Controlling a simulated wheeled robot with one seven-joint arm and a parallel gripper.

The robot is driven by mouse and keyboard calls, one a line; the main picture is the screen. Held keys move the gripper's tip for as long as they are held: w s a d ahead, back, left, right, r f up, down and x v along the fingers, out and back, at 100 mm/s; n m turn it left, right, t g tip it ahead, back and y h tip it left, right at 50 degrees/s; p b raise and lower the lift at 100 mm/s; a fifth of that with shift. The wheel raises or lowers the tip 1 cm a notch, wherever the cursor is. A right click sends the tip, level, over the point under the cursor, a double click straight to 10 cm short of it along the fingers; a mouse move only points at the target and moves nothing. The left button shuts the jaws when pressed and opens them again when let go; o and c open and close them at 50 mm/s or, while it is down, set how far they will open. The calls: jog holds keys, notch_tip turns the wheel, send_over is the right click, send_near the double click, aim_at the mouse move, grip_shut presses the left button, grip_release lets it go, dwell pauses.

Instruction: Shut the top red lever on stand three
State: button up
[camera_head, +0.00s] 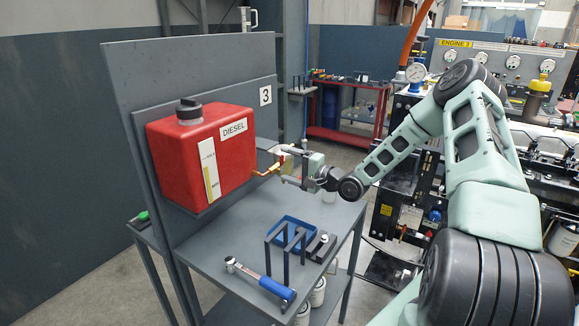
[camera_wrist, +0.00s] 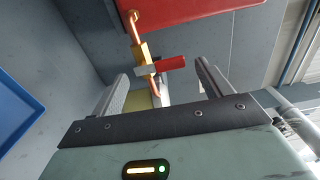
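The red lever (camera_wrist: 170,64) sits on a brass valve (camera_wrist: 145,58) under the red tank. Its handle points sideways, across the line of the pipe. In the head view the brass valve (camera_head: 268,170) juts from the right side of the red DIESEL tank (camera_head: 200,160), on the panel marked 3 (camera_head: 265,95); the lever itself is hard to make out there. My gripper (camera_wrist: 160,72) is open, with its two fingers apart on either side of the valve and lever. I see no finger clearly touching the lever. In the head view my gripper (camera_head: 284,163) is right beside the valve.
Below, the grey stand table (camera_head: 225,260) holds a blue tray (camera_head: 290,228), a dark bracket (camera_head: 284,245) and a blue-handled tool (camera_head: 262,280). Engine equipment (camera_head: 550,150) stands to the right. A red cart (camera_head: 345,135) is behind.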

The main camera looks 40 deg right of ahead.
jog(key=shift+s, duration=0.1)
jog(key=b+v, duration=0.4)
jog(key=v, duration=1.3)
jog(key=shift+s, duration=0.1)
